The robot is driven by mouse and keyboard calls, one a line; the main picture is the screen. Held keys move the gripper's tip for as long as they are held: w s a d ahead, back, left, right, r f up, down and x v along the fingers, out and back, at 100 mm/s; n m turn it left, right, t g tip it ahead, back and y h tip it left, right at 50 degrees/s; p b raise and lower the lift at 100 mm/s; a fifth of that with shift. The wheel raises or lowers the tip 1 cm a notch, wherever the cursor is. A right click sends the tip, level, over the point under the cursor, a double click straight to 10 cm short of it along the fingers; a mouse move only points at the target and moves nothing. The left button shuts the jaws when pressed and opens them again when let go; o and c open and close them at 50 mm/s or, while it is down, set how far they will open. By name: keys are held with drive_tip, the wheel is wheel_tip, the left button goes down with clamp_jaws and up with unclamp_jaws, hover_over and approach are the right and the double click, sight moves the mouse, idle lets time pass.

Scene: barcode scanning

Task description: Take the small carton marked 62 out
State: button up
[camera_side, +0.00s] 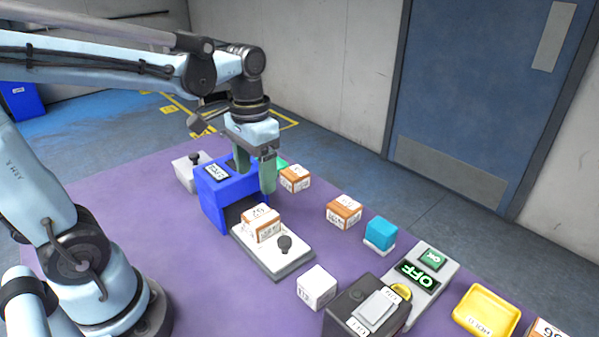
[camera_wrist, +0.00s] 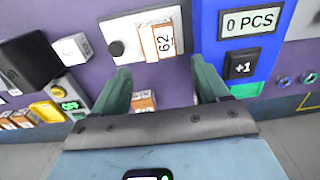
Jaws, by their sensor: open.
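The small orange-and-white carton marked 62 (camera_wrist: 157,42) lies on a white sliding plate (camera_wrist: 127,27) with a dark knob. In the side view the carton (camera_side: 262,223) sits on the plate (camera_side: 271,263), just outside the dark opening of the blue box (camera_side: 213,200). My gripper (camera_side: 256,170) is open and empty, above and beside the blue box, apart from the carton. In the wrist view its green fingers (camera_wrist: 163,88) are spread, with the carton ahead of them and between their lines.
The blue box shows "0 PCS" (camera_wrist: 250,22) and a "+1" button (camera_wrist: 243,68). Other cartons (camera_side: 344,211), a white cube (camera_side: 317,287), a cyan block (camera_side: 380,232), an "OFF" panel (camera_side: 420,275) and a yellow tray (camera_side: 486,311) stand to the right on the purple table.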

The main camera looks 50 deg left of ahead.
sight(260, 215)
drive_tip(key=shift+d+f, duration=0.2)
drive_tip(key=shift+f, duration=5.55)
drive_tip(key=c, duration=0.9)
drive_tip(key=shift+r, duration=0.15)
